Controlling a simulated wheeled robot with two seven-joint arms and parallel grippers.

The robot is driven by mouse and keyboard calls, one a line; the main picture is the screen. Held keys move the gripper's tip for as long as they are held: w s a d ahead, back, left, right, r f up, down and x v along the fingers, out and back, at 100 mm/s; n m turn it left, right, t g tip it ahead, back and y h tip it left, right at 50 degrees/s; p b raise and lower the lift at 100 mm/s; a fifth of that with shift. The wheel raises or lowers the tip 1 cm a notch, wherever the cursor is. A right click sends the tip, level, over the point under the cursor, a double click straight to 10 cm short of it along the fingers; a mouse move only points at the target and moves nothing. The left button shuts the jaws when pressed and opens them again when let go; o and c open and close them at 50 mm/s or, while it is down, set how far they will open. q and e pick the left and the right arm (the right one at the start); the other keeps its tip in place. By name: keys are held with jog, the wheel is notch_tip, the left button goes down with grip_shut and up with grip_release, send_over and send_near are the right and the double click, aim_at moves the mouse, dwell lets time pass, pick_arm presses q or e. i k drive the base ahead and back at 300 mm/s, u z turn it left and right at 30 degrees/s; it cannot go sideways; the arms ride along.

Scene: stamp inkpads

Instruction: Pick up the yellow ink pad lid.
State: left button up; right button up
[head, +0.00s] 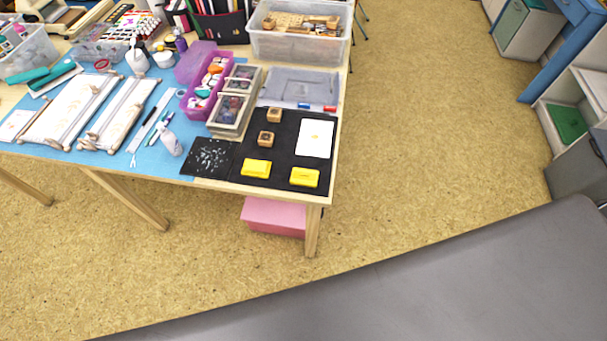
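Two yellow ink pad pieces lie on a black mat (287,152) at the table's near right corner. The left yellow piece (256,168) and the right yellow piece (304,177) are apart, with bare mat between them. At this size I cannot tell which is the lid, or whether either one is a closed pad with its lid on. Neither of my grippers shows in the head view.
Two wooden stamps (266,138) and a white card (315,139) lie behind the yellow pieces. A dark speckled sheet (209,158) lies left of them. The table behind is crowded with boxes and trays. A large grey surface (420,285) fills the foreground. Open floor (430,150) lies right.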

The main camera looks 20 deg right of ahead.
aim_at(302, 177)
jog(key=u, duration=2)
jog(key=k, duration=0.95)
jog(key=z, duration=0.4)
